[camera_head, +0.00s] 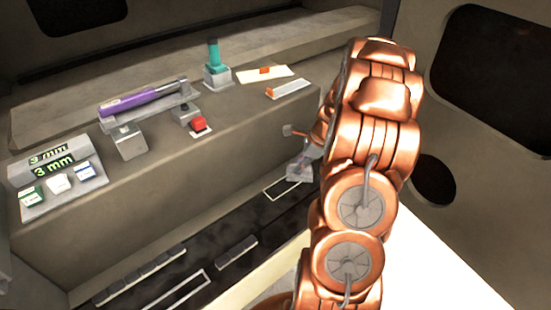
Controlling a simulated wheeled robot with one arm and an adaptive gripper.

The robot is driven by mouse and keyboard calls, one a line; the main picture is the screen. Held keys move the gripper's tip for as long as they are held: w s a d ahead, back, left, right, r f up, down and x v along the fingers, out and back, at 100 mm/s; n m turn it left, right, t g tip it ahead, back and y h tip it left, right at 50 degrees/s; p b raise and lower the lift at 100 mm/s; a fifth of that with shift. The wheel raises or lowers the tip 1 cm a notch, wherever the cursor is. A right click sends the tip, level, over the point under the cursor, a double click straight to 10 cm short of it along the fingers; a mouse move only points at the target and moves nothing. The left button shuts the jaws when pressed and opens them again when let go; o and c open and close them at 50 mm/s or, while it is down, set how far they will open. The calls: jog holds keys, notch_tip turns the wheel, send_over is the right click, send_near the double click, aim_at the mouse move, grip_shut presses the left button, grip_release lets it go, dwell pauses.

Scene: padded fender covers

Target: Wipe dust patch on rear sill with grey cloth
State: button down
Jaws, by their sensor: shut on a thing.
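My copper arm comes down the right of the head view, and my gripper (304,158) is small and partly hidden behind its links. It is shut on a small grey piece, which looks like the grey cloth (298,174). The cloth is at the right end of the bench's front face, just above a white-outlined rectangle (285,188) on the dark lower strip. I cannot tell whether it touches the surface. I cannot make out a dust patch clearly.
A grey bench (235,135) carries a purple-handled tool (135,102) on a stand, a teal-handled tool (214,58), a red button (198,124), white cards (288,88) and a 3 mm display (52,163). Dark blocks (140,277) line the lower strip. A wall stands at right.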

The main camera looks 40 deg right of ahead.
jog(key=shift+a+r, duration=0.1)
jog(key=shift+a, duration=0.1)
jog(key=shift+a+p, duration=0.35)
jog(key=shift+a, duration=0.55)
jog(key=shift+s+a+p, duration=0.2)
jog(key=shift+a+p, duration=1.1)
jog(key=shift+a, duration=3.15)
notch_tip(320, 180, up, 8)
jog(key=p, duration=0.6)
